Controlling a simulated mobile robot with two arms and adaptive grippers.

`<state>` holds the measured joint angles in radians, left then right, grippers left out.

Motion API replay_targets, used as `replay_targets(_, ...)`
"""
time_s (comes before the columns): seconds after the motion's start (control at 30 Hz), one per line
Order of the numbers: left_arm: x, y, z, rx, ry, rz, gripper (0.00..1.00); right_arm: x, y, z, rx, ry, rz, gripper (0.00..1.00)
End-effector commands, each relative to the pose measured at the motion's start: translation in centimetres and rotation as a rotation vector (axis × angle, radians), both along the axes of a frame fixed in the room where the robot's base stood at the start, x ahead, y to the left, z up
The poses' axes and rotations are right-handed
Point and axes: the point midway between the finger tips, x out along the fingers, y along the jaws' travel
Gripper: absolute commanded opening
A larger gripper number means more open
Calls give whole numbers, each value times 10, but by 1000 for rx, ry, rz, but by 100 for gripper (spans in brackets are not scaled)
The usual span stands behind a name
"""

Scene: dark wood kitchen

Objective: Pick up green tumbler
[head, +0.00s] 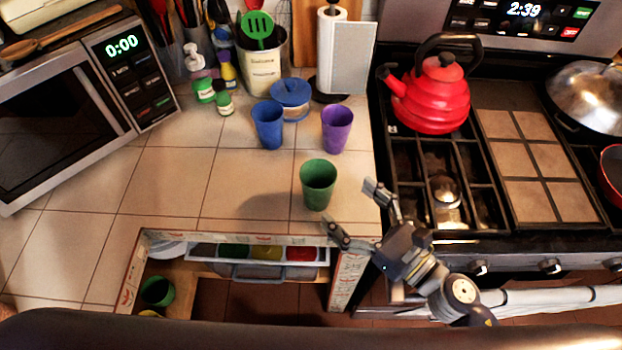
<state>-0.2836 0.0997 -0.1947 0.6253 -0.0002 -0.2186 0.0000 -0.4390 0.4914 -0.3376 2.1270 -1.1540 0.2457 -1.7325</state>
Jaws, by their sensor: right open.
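A green tumbler (318,187) stands upright on the tiled counter near its front edge. My right gripper (347,207) is open and empty, just to the right of and in front of the tumbler, with its fingers pointing up and left in the picture. The tumbler is not between the fingers; I cannot tell whether a finger touches it. My left gripper is not in view. Another green cup (157,291) shows low in the open space below the counter at the left.
A blue cup (268,125) and a purple cup (337,129) stand behind the tumbler, near a blue-lidded jar (291,98). The stove with a red kettle (432,98) is at the right. A microwave (75,105) is at the left. Counter left of the tumbler is clear.

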Motion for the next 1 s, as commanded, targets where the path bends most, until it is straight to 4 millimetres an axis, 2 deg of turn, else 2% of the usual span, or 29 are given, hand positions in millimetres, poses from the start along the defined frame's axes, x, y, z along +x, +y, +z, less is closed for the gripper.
replay_targets(0.03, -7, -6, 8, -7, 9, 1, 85, 7, 6, 6, 2, -2, 0, 83)
replay_targets(0.2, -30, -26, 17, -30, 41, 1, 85, 23, 21, 5, 4, 0, -2, 83)
replay_targets(0.3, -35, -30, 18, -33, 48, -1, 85, 28, 26, 3, 4, 1, -2, 83)
replay_targets(0.47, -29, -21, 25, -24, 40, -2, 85, 35, 34, 4, 6, 3, -3, 83)
replay_targets(0.7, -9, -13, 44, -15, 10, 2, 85, 59, 57, 3, 8, 2, -3, 83)
replay_targets(1.0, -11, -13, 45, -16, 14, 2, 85, 66, 65, 0, 4, 3, -2, 83)
